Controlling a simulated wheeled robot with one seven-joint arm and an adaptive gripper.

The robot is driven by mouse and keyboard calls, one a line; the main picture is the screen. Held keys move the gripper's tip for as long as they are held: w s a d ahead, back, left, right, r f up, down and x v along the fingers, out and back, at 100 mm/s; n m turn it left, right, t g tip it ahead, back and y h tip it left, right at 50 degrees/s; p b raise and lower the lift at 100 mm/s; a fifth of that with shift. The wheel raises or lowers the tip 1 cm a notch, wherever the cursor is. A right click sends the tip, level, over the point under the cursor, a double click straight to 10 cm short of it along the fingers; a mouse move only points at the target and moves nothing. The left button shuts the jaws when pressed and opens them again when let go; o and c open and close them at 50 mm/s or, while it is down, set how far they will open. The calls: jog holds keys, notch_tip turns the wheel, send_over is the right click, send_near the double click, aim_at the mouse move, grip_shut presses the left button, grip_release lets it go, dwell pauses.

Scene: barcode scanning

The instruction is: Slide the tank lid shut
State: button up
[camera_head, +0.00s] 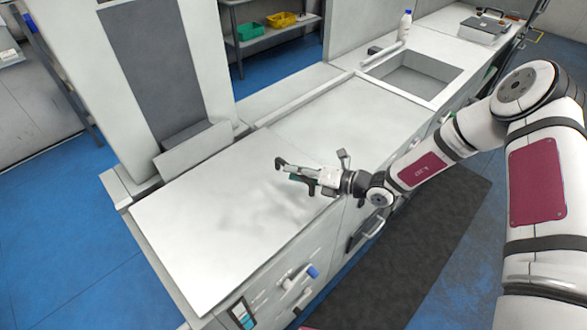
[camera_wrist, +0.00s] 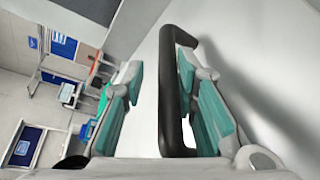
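The broad white panel that looks like the tank lid (camera_head: 220,215) lies flat on the long white bench. A black bar handle (camera_wrist: 172,95) stands on a pale surface in the wrist view. My gripper (camera_head: 285,171) is over the panel near its front right edge. In the wrist view my gripper (camera_wrist: 160,72) is open, with one teal-padded finger on each side of the handle. The right finger is very close to the handle; I cannot tell whether they touch. A clear gap separates the left finger from it. The handle is hard to make out in the head view.
A recessed open basin (camera_head: 415,76) lies farther along the bench, with a white bottle (camera_head: 404,25) beyond it. A grey-and-white upright unit (camera_head: 150,75) stands behind the panel. Valves with a blue knob (camera_head: 312,272) stick out of the bench front. A dark mat (camera_head: 400,260) covers the floor.

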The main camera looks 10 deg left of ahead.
jog(key=v, duration=1)
jog(key=shift+d, duration=0.1)
jog(key=shift+s+d+r, duration=0.15)
jog(key=shift+d, duration=0.3)
jog(key=shift+a, duration=0.1)
jog(key=s+d+r+n+g+h, duration=0.25)
jog(key=s+r+n, duration=0.25)
jog(key=r+n, duration=0.35)
jog(key=s+d+r+n+g+h, duration=0.2)
jog(key=s+r+n+g+h, duration=0.15)
jog(key=r+n, duration=0.45)
jog(key=s+d+r+n+t+h, duration=0.7)
jog(key=s+d+r+n+h, duration=0.2)
jog(key=s+d+r+n, duration=0.6)
jog(key=shift+s+r+n+t, duration=0.2)
jog(key=shift+r+n+t, duration=0.15)
jog(key=shift+n, duration=0.2)
